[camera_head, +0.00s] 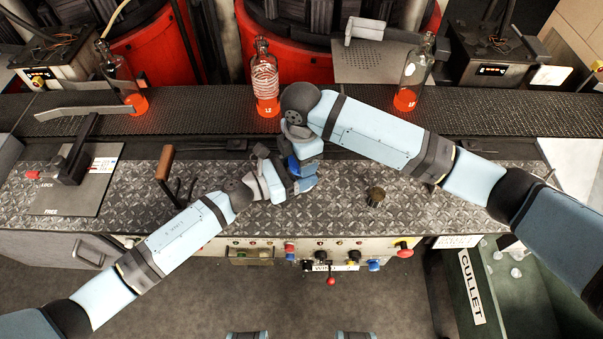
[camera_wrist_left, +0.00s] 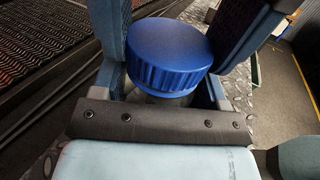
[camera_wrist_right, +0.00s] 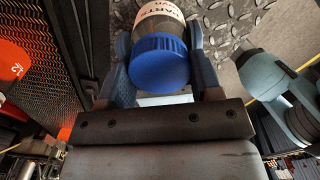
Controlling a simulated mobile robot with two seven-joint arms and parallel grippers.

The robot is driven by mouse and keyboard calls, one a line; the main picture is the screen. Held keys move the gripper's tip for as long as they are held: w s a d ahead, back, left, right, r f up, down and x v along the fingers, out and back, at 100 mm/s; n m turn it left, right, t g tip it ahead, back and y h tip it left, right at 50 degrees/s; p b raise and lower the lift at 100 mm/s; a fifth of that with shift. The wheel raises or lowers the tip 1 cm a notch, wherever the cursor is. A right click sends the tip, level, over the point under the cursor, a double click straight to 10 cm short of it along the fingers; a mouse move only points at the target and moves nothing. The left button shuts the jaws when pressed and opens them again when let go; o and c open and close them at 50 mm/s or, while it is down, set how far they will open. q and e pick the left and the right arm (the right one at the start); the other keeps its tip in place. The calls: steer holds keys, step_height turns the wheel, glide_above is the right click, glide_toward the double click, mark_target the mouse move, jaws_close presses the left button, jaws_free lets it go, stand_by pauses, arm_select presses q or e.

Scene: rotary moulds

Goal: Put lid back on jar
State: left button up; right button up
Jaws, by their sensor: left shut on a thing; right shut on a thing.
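A jar (camera_wrist_right: 160,14) with a pale printed label shows in the right wrist view, with a ribbed blue lid (camera_wrist_right: 160,62) at its mouth. My right gripper (camera_wrist_right: 160,65) has its fingers on both sides of the lid and is shut on it. In the left wrist view the lid (camera_wrist_left: 170,55) is seen over the jar, between the fingers of my left gripper (camera_wrist_left: 175,45), which is shut on the jar. The jar's body is mostly hidden there. In the head view both grippers meet above the metal bench. I cannot tell how tightly the lid sits.
The tread-plate bench (camera_head: 340,215) has a dark round knob (camera_head: 375,196) to the right and a wooden-handled lever (camera_head: 165,163) to the left. Bottles with glowing orange bases (camera_head: 264,80) stand on the conveyor (camera_head: 210,110) behind. A green cullet bin (camera_head: 520,290) is at lower right.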

steer(key=m, duration=0.6)
steer(key=o, duration=1)
steer(key=shift+r, duration=2.25)
steer(key=shift+c, duration=0.3)
